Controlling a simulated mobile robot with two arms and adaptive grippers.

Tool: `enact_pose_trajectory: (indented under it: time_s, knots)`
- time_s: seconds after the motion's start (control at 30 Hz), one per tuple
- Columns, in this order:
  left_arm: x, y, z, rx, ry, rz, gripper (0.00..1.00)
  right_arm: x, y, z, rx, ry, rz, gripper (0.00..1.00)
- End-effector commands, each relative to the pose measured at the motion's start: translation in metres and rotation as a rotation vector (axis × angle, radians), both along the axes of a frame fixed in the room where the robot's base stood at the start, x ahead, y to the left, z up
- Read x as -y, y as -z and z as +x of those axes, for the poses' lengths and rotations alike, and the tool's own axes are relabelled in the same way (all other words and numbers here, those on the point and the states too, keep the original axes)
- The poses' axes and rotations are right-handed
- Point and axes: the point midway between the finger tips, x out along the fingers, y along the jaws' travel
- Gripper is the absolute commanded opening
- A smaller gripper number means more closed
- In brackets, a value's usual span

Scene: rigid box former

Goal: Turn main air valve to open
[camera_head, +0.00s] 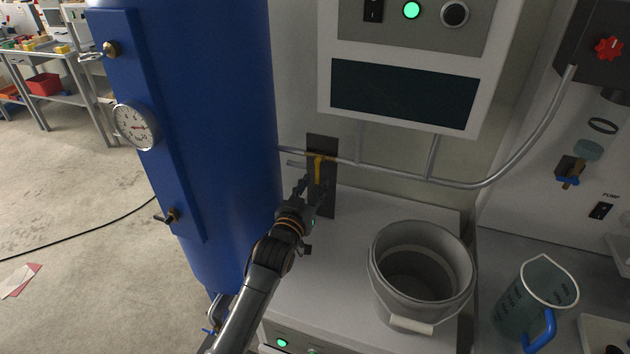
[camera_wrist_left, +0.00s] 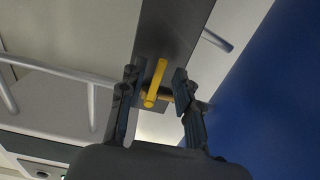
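The main air valve shows as a yellow handle (camera_head: 318,170) on a dark upright plate (camera_head: 322,208), by the grey pipe right of the blue tank. The handle points down along the plate in the head view. My left gripper (camera_head: 313,187) is at the plate, just below the handle. In the left wrist view the yellow handle (camera_wrist_left: 155,84) lies between the two fingers of my left gripper (camera_wrist_left: 158,76). The fingers are apart, with gaps beside the handle, and do not look closed on it. My right gripper is not in view.
The blue tank (camera_head: 230,120) with a gauge (camera_head: 136,126) stands close left of my left arm. A grey bucket (camera_head: 375,285) stands on the cabinet to the right, and a jug (camera_head: 522,300) farther right. A grey pipe (camera_head: 395,174) runs along the wall beside the valve.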

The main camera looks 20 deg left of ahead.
Motion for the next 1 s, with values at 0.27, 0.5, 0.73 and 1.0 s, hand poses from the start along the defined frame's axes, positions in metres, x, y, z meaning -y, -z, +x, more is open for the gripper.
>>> enact_pose_trajectory:
  time_s: [0.27,0.5,0.73,1.0]
  knots:
    - [0.0005,0.0,0.0143,0.0,0.0,0.0,0.33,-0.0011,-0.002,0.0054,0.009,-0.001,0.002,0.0]
    - [0.0005,0.0002,0.0142,0.0,0.0,0.0,0.27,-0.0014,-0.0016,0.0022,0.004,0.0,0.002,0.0]
    - [0.0005,0.0001,0.014,0.0,0.0,0.0,0.0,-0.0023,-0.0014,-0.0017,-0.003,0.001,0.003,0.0]
    - [-0.0005,0.0002,0.0146,0.0,0.0,-0.003,0.0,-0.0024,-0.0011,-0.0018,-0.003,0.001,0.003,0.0]
